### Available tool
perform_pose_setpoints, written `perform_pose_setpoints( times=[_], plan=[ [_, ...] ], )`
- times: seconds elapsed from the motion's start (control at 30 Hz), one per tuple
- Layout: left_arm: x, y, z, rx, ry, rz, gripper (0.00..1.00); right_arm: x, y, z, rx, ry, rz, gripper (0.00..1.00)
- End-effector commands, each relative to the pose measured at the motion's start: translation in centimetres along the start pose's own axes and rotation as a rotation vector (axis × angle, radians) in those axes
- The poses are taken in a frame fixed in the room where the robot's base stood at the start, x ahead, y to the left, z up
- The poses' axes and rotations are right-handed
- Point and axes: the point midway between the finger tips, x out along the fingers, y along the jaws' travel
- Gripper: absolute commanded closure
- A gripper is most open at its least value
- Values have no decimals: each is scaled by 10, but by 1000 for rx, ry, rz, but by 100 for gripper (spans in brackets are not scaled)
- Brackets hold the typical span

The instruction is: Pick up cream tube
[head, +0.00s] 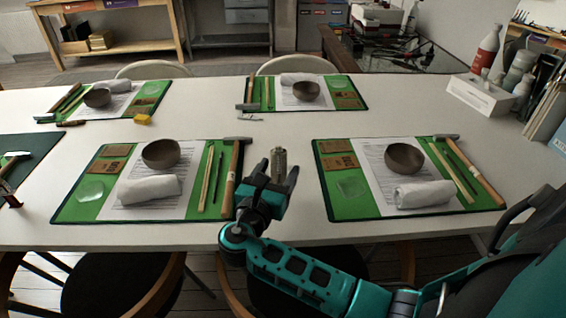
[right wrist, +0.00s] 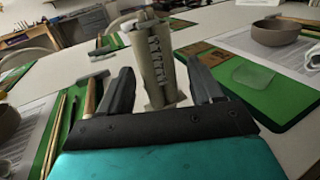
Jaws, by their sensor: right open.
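A cream-grey tube (head: 279,158) with dark lettering stands roughly upright in the gap between the two front mats. It also shows in the right wrist view (right wrist: 155,62), between the fingers. My right gripper (head: 279,174) is open, with one finger on each side of the tube. The fingers hide part of the tube in the head view, and I cannot tell whether either one touches it. In the right wrist view a gap shows between the tube and the fingers (right wrist: 160,85). My left gripper is not in view.
Front left mat (head: 75,211) and front right mat (head: 335,205) each hold a bowl, rolled cloth, paper and tools. A hammer (head: 232,175) lies close left of my right gripper. Two more mats lie behind. A white caddy with bottles (head: 480,97) stands at the right.

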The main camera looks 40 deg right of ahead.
Motion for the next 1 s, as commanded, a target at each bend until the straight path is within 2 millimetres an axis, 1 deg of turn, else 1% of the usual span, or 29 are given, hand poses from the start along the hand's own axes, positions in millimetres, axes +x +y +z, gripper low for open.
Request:
perform_pose_setpoints(
  times=[0.2,0.47,1.0],
  plan=[
    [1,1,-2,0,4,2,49,-4,1,0,1,1,-1,35],
    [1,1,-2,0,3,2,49,-4,1,0,1,0,-1,36],
    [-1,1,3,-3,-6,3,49,-4,1,0,1,0,-1,88]
  ],
)
